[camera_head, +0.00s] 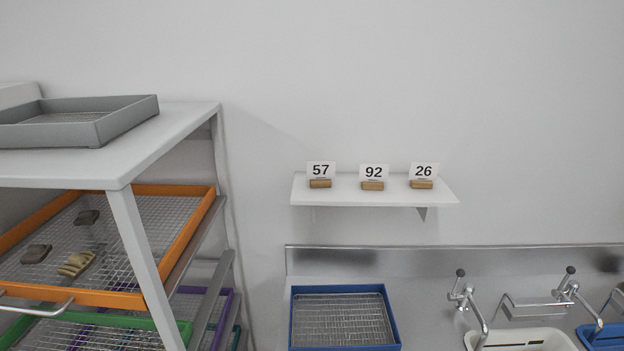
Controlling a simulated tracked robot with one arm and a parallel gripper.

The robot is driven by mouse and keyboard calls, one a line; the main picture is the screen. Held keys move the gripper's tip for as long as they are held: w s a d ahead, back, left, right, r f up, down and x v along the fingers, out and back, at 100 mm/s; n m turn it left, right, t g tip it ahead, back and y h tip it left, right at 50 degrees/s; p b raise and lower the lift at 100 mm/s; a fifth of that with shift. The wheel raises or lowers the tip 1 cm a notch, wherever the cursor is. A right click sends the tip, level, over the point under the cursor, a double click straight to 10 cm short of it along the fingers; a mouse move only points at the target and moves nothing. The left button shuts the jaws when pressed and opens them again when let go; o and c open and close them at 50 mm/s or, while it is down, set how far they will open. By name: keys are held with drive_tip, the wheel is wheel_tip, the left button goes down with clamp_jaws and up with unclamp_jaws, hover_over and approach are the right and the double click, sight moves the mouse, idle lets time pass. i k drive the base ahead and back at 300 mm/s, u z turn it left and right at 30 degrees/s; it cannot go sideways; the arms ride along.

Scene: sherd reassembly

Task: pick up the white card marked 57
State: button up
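The white card marked 57 (320,169) stands upright in a small wooden block (320,184) at the left end of a white wall shelf (300,195). To its right on the same shelf stand a card marked 92 (373,171) and a card marked 26 (424,170), each in its own wooden block. The cards are apart from each other. My gripper is not in view.
A white rack at left holds a grey tray (75,133) on top and an orange mesh tray (165,190) with several sherds below. A blue mesh tray (393,320) lies under the shelf. Taps (465,297) and a white basin (525,340) are at right. The wall above the shelf is bare.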

sight(320, 174)
drive_tip(key=i, duration=0.95)
drive_tip(key=z, duration=0.05)
